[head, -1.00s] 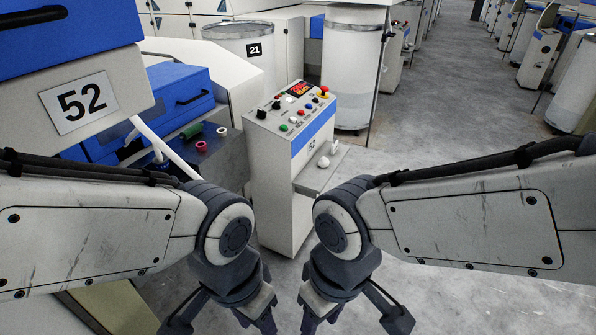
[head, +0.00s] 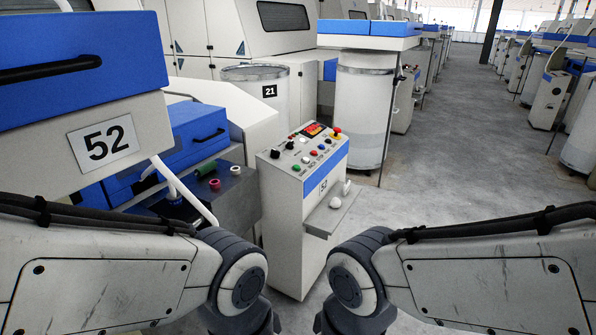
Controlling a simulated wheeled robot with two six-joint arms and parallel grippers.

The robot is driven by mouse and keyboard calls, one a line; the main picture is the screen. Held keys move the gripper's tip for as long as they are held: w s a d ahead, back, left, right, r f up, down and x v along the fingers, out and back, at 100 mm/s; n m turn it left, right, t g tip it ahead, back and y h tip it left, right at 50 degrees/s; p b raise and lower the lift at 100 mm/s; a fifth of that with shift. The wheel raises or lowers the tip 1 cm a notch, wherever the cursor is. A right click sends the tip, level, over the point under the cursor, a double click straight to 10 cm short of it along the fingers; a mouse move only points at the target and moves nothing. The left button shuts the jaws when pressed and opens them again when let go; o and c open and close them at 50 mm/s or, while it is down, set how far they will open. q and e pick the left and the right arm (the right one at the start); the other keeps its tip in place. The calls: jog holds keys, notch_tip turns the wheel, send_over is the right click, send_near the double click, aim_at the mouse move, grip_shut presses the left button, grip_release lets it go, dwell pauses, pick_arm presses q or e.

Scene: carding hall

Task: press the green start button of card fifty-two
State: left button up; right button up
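The control pedestal of card fifty-two (head: 285,225) stands in the middle of the head view, white with a blue band and a small 52 on its front. Its sloped top panel carries a green button (head: 297,167) at the near left edge, other coloured buttons, black knobs and a lit red display (head: 313,129). The machine at left bears a large 52 plate (head: 103,142). Both my arms reach in low at the bottom, one each side of the pedestal's foot. My grippers are below the picture's edge, so their fingers are hidden. Nothing touches the panel.
A red mushroom knob on yellow (head: 337,132) sits at the panel's far right corner. A small shelf (head: 331,212) with white lumps juts from the pedestal's right side. Can 21 (head: 257,99) and another tall can (head: 361,110) stand behind. Grey floor (head: 450,165) is open at right.

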dwell(0.3)
pick_arm(q)
grip_shut()
dwell(1.6)
